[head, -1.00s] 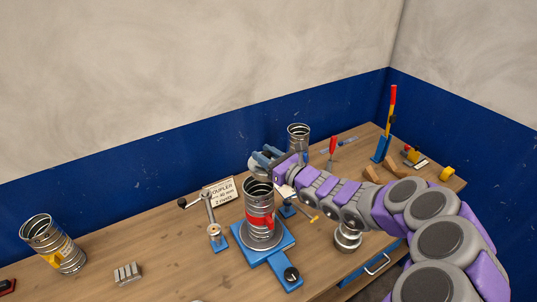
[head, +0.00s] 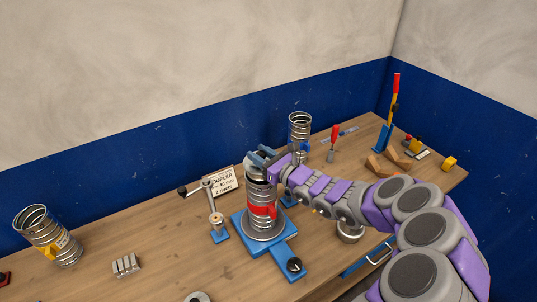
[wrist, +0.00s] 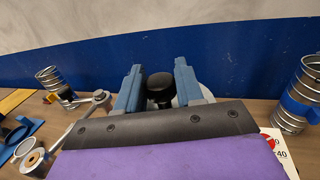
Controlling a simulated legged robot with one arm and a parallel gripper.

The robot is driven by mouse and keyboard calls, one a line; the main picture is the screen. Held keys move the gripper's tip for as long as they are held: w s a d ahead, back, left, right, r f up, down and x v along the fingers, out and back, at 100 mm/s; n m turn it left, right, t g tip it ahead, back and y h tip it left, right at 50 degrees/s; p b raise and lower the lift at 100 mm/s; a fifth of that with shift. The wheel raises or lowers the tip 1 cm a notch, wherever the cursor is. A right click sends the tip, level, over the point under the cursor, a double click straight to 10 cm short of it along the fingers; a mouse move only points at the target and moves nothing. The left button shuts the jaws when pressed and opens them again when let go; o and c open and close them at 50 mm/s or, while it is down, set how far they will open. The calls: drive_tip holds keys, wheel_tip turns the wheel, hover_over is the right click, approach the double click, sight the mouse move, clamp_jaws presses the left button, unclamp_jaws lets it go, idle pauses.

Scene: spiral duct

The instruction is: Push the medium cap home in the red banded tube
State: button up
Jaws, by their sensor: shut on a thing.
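The red banded tube (head: 263,212) is a ribbed metal duct standing upright on a blue base (head: 290,246). My gripper (head: 262,158) is over its top. A round grey cap (head: 252,172) shows under the fingers at the tube's mouth. In the wrist view my blue fingers (wrist: 160,88) stand on both sides of a black knob (wrist: 160,92), with a grey disc edge behind it. My gripper is shut on the cap by this knob. The fingers and wrist hide part of the rim, so how deep the cap sits cannot be told.
A crank handle on a post (head: 213,208) stands left of the base, near a coupler sign (head: 222,182). A yellow banded tube (head: 48,237) is at far left and another metal tube (head: 300,127) behind. A red-handled tool (head: 333,141) and tall lever (head: 390,115) stand right.

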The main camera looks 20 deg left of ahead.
drive_tip(key=shift+a+f, duration=0.15)
drive_tip(key=shift+a, duration=0.45)
drive_tip(key=shift+a+f, duration=0.15)
drive_tip(key=shift+a, duration=0.45)
drive_tip(key=d, duration=0.2)
drive_tip(key=d+r, duration=0.1)
drive_tip(key=d, duration=0.2)
drive_tip(key=shift+d, duration=0.25)
drive_tip(key=shift+a+f, duration=0.25)
drive_tip(key=shift+a, duration=0.55)
drive_tip(key=shift+a+f, duration=0.2)
drive_tip(key=shift+a, duration=0.6)
drive_tip(key=d, duration=0.4)
drive_tip(key=shift+d+r, duration=0.25)
drive_tip(key=shift+r, duration=0.15)
drive_tip(key=a, duration=0.4)
drive_tip(key=shift+f, duration=0.4)
drive_tip(key=shift+d+r, duration=0.2)
drive_tip(key=shift+d, duration=0.4)
drive_tip(key=shift+d+r, duration=0.2)
drive_tip(key=shift+d, duration=0.4)
drive_tip(key=shift+s+a+f, duration=0.1)
drive_tip(key=shift+a+f, duration=0.1)
drive_tip(key=shift+a, duration=1)
drive_tip(key=shift+a+f, duration=0.15)
drive_tip(key=shift+a, duration=1)
drive_tip(key=shift+d+r, duration=0.25)
drive_tip(key=shift+d, duration=0.45)
